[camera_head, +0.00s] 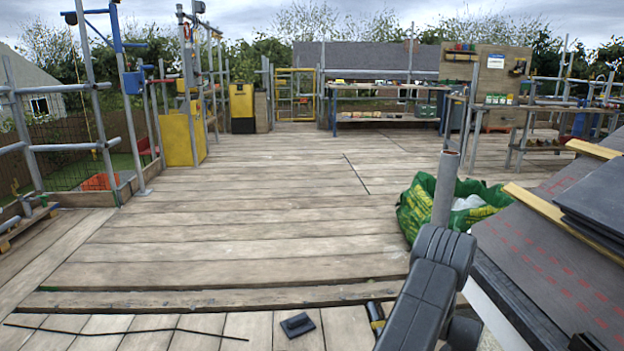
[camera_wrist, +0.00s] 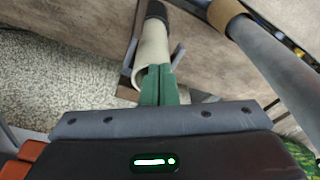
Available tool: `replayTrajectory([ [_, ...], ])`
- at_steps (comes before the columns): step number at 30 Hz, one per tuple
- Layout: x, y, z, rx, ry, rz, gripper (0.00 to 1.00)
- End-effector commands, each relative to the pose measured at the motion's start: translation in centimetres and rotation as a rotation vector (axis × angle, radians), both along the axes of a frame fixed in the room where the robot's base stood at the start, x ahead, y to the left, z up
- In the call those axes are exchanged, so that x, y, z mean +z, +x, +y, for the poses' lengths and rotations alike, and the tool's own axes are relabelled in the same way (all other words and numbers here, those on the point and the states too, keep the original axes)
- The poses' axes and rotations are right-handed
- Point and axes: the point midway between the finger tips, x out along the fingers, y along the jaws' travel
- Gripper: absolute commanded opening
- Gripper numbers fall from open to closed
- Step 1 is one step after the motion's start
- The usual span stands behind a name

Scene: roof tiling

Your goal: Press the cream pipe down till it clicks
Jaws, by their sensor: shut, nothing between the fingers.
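In the wrist view the cream pipe (camera_wrist: 151,48) has its near end open like a rim, and its far end goes into a dark sleeve (camera_wrist: 156,10). My gripper (camera_wrist: 159,70) has green fingers that are shut together with nothing between them. The fingertips overlap the right side of the pipe's near end in the picture. I cannot tell whether they touch it. A thin grey bracket (camera_wrist: 177,55) stands just right of the pipe. In the head view my arm fills the lower right; the gripper and the cream pipe do not show.
A grey tube with a brown end (camera_wrist: 262,55) crosses the wrist view's upper right. In the head view a green bag (camera_head: 415,210) stands beside the slate-covered roof slope (camera_head: 560,260). The middle deck (camera_head: 250,210) is mostly clear.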

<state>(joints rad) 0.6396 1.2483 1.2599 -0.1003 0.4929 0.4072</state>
Motion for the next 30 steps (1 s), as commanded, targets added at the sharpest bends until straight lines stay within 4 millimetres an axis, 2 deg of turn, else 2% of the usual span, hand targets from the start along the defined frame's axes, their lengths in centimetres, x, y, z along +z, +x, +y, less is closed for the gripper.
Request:
replayTrajectory([
  [17, -0.1, 0.0, 0.0, 0.000, 0.000, 0.000, 0.00],
  [30, 3.1, 0.0, 0.0, 0.000, 0.001, 0.001, 0.00],
])
